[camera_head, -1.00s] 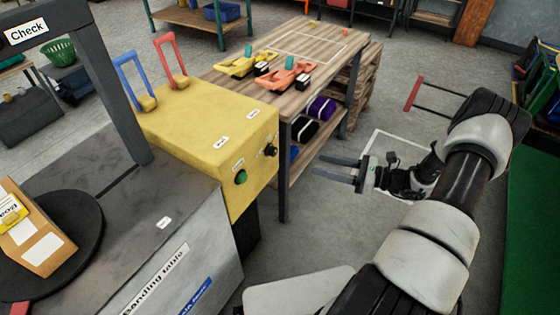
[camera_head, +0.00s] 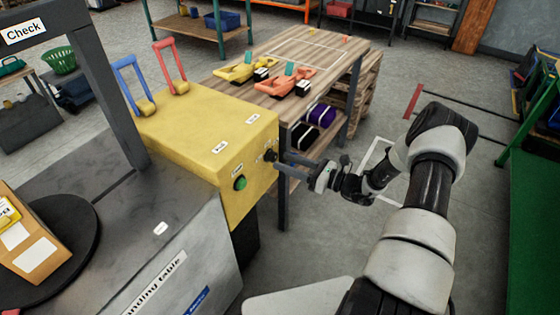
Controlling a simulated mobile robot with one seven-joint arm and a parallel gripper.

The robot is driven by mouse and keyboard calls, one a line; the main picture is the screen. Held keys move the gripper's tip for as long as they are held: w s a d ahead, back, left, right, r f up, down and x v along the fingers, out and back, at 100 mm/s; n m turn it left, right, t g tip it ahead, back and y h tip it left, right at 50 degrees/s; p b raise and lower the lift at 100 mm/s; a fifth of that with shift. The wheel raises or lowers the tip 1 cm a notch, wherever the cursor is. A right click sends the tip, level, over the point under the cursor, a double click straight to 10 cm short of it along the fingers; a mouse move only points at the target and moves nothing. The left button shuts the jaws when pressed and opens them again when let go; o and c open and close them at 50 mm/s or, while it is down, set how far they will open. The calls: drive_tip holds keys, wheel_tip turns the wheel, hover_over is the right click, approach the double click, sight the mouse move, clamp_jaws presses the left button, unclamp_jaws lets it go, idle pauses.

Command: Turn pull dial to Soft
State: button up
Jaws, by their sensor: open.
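The pull dial (camera_head: 270,155) is a small black knob on the right-hand face of the yellow box (camera_head: 215,135). A green button (camera_head: 240,183) sits lower left of it on the same face. My gripper (camera_head: 277,160) is open, its two grey fingers pointing left at the dial. The fingertips are at or very close to the dial; I cannot tell whether they touch it. The fingers partly cover the dial, and its pointer and setting labels are too small to read.
A blue lever (camera_head: 133,86) and a red lever (camera_head: 170,68) stand on the yellow box. A wooden table (camera_head: 262,88) with yellow and orange tools stands behind. A grey banding table (camera_head: 130,240) is at the left front. The floor around my arm is clear.

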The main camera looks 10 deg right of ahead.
sight(272, 157)
drive_tip(key=shift+x, duration=1.45)
drive_tip(key=shift+c, duration=0.5)
drive_tip(key=c, duration=0.9)
drive_tip(key=shift+c, duration=0.2)
drive_tip(key=shift+n, duration=0.3)
drive_tip(key=n+b, duration=0.1)
drive_tip(key=n, duration=0.4)
drive_tip(key=shift+r+h, duration=0.1)
drive_tip(key=shift+h, duration=0.2)
drive_tip(key=n, duration=0.5)
drive_tip(key=shift+n+b, duration=0.4)
drive_tip(key=shift+h, duration=0.3)
